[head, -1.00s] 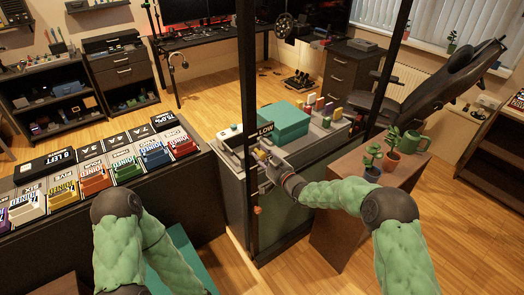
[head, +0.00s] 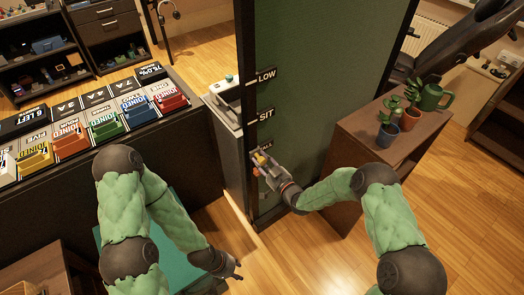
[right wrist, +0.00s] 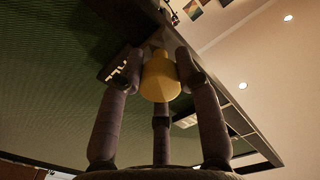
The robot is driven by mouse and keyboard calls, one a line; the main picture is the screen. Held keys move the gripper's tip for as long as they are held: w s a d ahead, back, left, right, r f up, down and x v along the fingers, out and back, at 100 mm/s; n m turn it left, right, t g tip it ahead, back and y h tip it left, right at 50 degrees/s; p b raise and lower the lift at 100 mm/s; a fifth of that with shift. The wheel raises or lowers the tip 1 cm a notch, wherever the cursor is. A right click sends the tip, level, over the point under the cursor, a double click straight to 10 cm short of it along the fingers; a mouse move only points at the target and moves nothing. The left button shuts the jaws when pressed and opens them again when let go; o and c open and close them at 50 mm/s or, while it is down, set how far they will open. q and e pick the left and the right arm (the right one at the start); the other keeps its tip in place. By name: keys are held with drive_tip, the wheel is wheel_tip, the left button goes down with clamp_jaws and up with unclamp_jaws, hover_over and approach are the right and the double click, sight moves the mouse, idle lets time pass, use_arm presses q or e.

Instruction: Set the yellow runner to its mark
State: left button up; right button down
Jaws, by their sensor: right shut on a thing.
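The yellow runner (head: 261,158) is at the left post of a tall frame, beside the lowest visible label (head: 265,146), partly hidden and ending in "ALL". The SIT label (head: 266,115) and LOW label (head: 266,75) are above it. My right gripper (head: 263,164) is shut on the runner; in the right wrist view the yellow runner (right wrist: 160,76) sits between its fingers. Which label is its mark cannot be told. My left gripper (head: 238,272) hangs empty, low in front of the frame; its jaw opening is too small to judge.
A dark green panel (head: 330,80) fills the frame. A wooden stand with potted plants (head: 388,135) and a green watering can (head: 433,98) stands at right. A counter with coloured boxes (head: 105,118) is at left. Open wood floor (head: 470,215) lies at lower right.

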drive_tip(key=shift+w+d+f, duration=0.1)
drive_tip(key=shift+f, duration=0.45)
drive_tip(key=c, duration=0.9)
unclamp_jaws()
drive_tip(key=shift+f, duration=0.15)
drive_tip(key=shift+o, duration=0.2)
drive_tip(key=v, duration=1.2)
